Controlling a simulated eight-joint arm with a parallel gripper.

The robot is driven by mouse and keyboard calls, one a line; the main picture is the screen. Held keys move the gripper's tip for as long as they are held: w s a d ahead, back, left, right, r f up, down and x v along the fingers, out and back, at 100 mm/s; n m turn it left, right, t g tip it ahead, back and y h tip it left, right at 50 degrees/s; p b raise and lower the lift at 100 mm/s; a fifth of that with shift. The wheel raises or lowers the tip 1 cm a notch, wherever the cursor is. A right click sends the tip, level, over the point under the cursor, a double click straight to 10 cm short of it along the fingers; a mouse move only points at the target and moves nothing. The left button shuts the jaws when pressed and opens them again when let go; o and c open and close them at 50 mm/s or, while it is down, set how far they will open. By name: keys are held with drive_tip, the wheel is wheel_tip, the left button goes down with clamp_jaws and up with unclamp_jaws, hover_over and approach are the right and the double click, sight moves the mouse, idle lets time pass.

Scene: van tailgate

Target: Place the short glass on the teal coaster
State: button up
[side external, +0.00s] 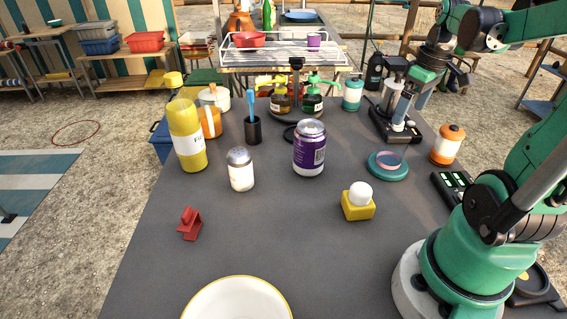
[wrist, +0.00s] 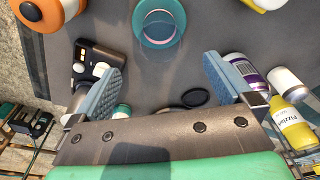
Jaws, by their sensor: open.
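The teal coaster (side external: 375,174) lies flat on the right half of the dark table, and it also shows at the top of the wrist view (wrist: 138,18). A low, clear, pink-tinted round shape (side external: 388,160), which looks like the short glass, sits on the coaster. In the wrist view this shape (wrist: 158,26) appears as a ring inside the coaster. My gripper (wrist: 164,76) is open, with nothing between its blue-grey fingers. In the side view my gripper (side external: 404,105) hangs beyond the coaster, above a black device, apart from the coaster.
The black device (side external: 398,136) stands behind the coaster. An orange-and-white jar (side external: 448,145) is to its right, and a purple can (side external: 309,150) to its left. A yellow block with a white ball (side external: 358,205) is nearer.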

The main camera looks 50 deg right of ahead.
drive_tip(key=w+a+t, duration=0.3)
drive_tip(key=a, duration=0.7)
drive_tip(key=w+a+n+t, duration=0.1)
drive_tip(key=w+a, duration=0.3)
drive_tip(key=a, duration=0.7)
drive_tip(key=shift+t, duration=0.9)
